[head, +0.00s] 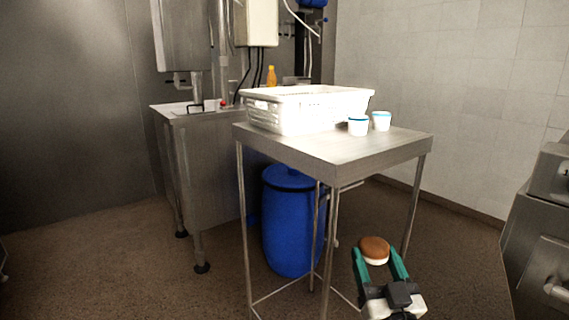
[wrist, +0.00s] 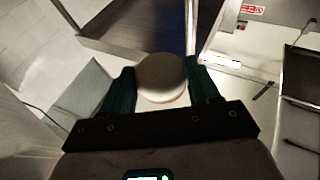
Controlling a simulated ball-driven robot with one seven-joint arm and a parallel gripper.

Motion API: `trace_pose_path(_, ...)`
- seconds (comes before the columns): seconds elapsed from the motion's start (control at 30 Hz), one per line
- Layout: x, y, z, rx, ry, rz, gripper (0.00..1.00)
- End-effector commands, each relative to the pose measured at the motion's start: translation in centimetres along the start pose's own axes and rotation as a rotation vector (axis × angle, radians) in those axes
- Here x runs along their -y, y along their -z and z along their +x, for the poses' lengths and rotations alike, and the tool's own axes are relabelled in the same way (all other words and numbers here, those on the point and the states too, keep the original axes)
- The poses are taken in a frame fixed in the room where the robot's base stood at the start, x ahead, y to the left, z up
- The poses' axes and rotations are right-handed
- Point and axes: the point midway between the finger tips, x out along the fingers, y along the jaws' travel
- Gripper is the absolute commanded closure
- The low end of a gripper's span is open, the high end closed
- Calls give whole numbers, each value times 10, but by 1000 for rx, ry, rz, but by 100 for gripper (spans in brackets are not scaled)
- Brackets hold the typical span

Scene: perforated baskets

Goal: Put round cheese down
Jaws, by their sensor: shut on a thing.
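The round cheese (head: 375,249) is brown on top and pale on its side. My gripper (head: 377,258) is shut on it, with a green finger on each side, in front of and below the table's near right part in the head view. In the wrist view the cheese (wrist: 162,78) sits between the two dark green fingers of my gripper (wrist: 165,82). The cheese is in the air, apart from the table.
A steel table (head: 340,146) holds a white perforated basket (head: 300,114) and two small white tubs, one (head: 358,126) left of the other (head: 381,121). The tabletop's front right is clear. A blue barrel (head: 290,225) stands under it. Steel equipment (head: 540,225) stands at the right.

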Motion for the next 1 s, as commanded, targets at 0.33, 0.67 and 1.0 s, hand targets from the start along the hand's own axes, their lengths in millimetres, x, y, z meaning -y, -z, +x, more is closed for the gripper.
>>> trace_pose_path(0.33, 0, -31, -22, 1, 41, 14, 71)
trace_pose_path(0.67, -3, -44, -32, -1, 57, 17, 71)
trace_pose_path(1.0, -5, -70, -55, 5, 87, 29, 71)
